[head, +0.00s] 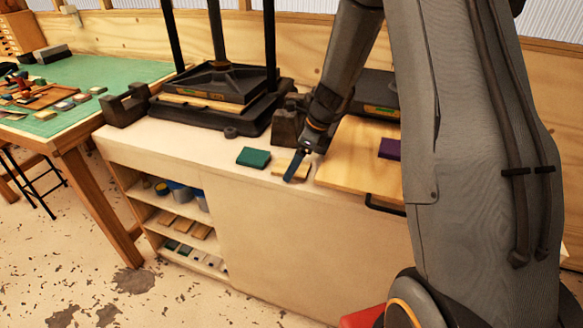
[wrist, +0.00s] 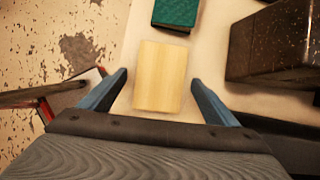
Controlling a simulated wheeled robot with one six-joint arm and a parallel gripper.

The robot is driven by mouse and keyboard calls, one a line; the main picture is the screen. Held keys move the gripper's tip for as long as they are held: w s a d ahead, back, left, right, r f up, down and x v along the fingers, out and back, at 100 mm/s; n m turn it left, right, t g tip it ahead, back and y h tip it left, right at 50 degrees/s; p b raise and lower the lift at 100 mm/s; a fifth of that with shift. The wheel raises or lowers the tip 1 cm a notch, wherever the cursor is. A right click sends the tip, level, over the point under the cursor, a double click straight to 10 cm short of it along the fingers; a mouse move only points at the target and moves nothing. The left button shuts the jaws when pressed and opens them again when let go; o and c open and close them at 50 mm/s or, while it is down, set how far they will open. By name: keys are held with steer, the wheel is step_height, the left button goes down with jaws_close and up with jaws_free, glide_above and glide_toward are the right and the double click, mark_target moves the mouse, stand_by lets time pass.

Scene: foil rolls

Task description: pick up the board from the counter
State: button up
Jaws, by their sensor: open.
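A small light wooden board (head: 280,167) lies flat on the pale counter (head: 262,195), partly hidden by my gripper in the head view. In the wrist view the board (wrist: 160,75) is a plain rectangle with grain running lengthwise. My gripper (head: 294,168) points down over it, with blue fingers. In the wrist view my gripper (wrist: 160,78) is open and empty. One finger shows on each side of the board, with a gap on both sides. I cannot tell how far above the counter the fingertips are.
A green block (head: 253,157) lies left of the board, close to it. A dark speckled block (wrist: 270,45) stands to its right in the wrist view. A larger wooden panel (head: 345,165) with a purple block (head: 390,148) is at right. A black press (head: 215,90) stands behind.

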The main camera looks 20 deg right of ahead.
steer(key=shift+f, duration=0.1)
steer(key=shift+c, duration=0.2)
steer(key=c, duration=1.1)
steer(key=shift+c, duration=0.2)
